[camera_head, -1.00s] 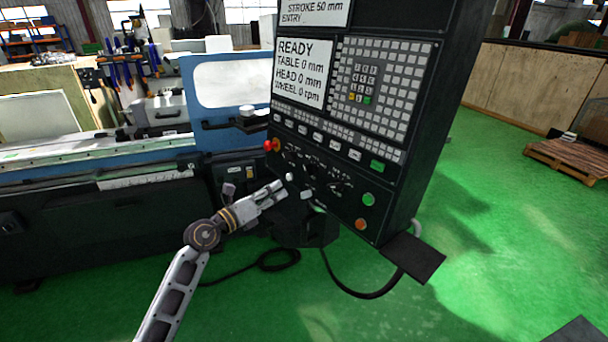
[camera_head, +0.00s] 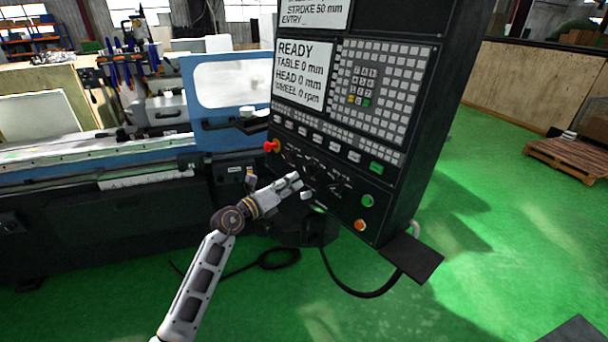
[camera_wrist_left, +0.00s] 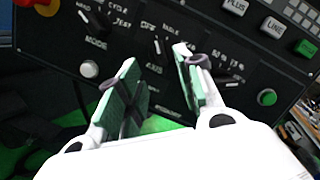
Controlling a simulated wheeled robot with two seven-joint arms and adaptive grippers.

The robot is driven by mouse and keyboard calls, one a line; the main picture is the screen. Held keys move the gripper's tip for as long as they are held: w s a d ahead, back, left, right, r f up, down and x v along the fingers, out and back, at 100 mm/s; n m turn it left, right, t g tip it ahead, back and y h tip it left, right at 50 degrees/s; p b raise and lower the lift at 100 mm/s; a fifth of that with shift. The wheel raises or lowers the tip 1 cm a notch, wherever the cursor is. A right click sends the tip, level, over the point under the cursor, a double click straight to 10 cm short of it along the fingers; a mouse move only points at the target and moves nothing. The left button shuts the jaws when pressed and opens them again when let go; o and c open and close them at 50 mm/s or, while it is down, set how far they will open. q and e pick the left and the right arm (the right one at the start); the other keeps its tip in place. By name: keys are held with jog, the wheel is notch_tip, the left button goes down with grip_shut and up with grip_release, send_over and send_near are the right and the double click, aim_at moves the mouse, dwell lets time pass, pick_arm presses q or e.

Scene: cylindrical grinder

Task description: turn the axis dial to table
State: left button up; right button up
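The control panel (camera_head: 345,180) has a row of small black dials with white lettering. The left wrist view shows the panel close up, with a dial marked MODE (camera_wrist_left: 98,22) at left. The axis dial (camera_wrist_left: 157,62) is dark and sits between and beyond the fingertips, with OFF and TABLE lettering above it. Its exact setting is hard to read. My left gripper (camera_head: 300,186) is at the panel's lower left. In the left wrist view my left gripper (camera_wrist_left: 157,62) is open, with green-padded fingers apart; contact with the dial cannot be told. My right gripper is out of view.
A red button (camera_head: 270,146) is at the panel's left edge. Green (camera_head: 368,200) and orange (camera_head: 360,225) buttons sit lower right. The screen (camera_head: 300,72) reads READY, TABLE 0 mm. A blue grinder (camera_head: 225,110) stands behind. A black cable hangs below the panel.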

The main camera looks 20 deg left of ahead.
aim_at(306, 174)
pick_arm(q)
jog(key=shift+p+x, duration=0.4)
jog(key=shift+x, duration=3.05)
grip_shut()
